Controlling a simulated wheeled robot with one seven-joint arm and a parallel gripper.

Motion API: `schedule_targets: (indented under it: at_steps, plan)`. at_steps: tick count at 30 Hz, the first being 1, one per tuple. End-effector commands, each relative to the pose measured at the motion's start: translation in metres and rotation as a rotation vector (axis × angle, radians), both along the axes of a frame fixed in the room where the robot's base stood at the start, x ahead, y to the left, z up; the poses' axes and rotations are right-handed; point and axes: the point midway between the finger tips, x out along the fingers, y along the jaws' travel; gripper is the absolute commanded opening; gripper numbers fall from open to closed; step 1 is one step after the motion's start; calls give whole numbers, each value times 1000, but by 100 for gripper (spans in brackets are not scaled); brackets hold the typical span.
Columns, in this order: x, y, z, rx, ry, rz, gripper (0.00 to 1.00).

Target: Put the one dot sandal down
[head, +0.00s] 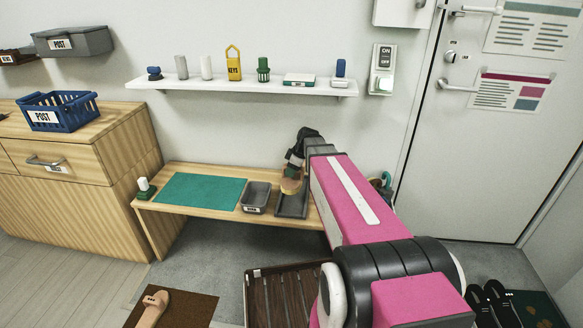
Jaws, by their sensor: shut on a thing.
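My gripper (294,170) is above the right end of the low wooden bench, partly hidden by my arm. It is shut on a tan sandal (291,187), seen small and nearly end-on. Its dot mark cannot be made out. The sandal is over a dark grey tray (291,207) on the bench; I cannot tell whether it touches the tray. Another tan sandal (152,309), with dark dots on its strap, lies on the brown mat (190,311) at the lower left.
The bench (172,206) also bears a green mat (201,191), a grey labelled bin (256,197) and a small green-and-white item (145,187). A slatted rack (262,300) stands on the floor in front. Dark shoes (492,303) are at the lower right. A shelf (240,88) hangs above.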

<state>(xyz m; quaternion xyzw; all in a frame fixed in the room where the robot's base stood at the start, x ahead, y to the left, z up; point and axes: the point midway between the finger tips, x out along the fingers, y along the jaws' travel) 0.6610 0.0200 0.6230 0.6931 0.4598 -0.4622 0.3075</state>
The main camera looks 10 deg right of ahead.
Motion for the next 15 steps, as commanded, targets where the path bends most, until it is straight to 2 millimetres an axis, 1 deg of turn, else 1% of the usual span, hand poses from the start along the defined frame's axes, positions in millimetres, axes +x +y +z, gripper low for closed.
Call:
schedule_targets:
  at_steps: [9,15]
  plan:
    - [0,0,0,0,-2,-2,0]
    - [0,0,-7,1,-1,-3,0]
